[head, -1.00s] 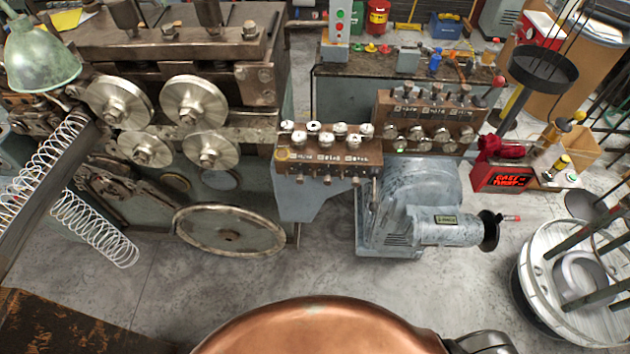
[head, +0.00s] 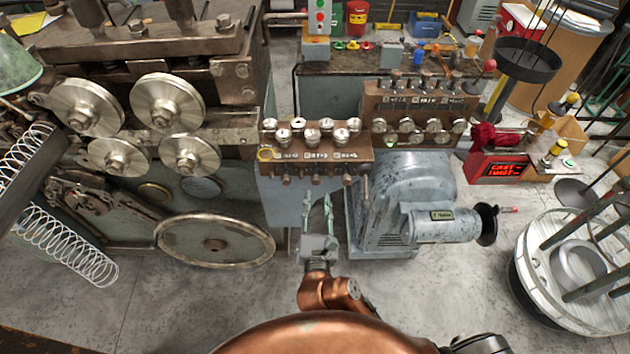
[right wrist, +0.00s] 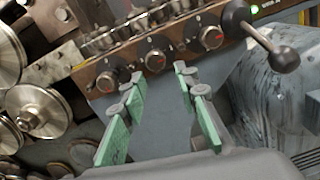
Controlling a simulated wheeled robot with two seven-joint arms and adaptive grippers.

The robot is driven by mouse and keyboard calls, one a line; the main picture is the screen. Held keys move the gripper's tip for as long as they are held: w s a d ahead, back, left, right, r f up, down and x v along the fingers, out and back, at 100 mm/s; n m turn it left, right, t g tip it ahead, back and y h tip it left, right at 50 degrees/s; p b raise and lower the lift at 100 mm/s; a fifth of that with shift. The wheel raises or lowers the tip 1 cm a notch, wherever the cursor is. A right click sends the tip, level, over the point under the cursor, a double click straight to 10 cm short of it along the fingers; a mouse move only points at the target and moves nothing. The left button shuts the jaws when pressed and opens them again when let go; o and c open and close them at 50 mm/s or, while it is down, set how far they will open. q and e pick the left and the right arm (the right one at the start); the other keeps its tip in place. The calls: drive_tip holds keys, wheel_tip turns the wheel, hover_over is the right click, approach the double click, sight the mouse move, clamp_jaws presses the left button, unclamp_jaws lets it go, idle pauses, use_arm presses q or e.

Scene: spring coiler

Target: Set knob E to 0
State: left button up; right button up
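A brown control panel (head: 312,160) sits on a grey pedestal in the middle of the head view. Small dark knobs (head: 317,180) line its front face. In the right wrist view three round knobs with red marks show: a left one (right wrist: 106,82), a middle one (right wrist: 155,61) and a right one (right wrist: 209,38). Their letters are too small to read, so I cannot tell which is knob E. My right gripper (head: 317,200) is open and empty, just below the panel front. Its green-padded fingers (right wrist: 158,82) point toward the middle knob, apart from it. My left gripper is out of view.
A lever with a dark ball (right wrist: 285,58) sticks out right of the knobs. A second knob panel (head: 418,110) stands behind, above a grey motor housing (head: 400,190). Large rollers (head: 168,103) and a wire spring (head: 65,250) are at left. The floor below is clear.

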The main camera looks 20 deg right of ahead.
sight(316, 184)
drive_tip(key=shift+w+r, duration=0.35)
drive_tip(key=shift+r, duration=0.05)
drive_tip(key=x, duration=0.6)
drive_tip(key=shift+w, duration=0.4)
drive_tip(key=shift+c, duration=0.4)
clamp_jaws()
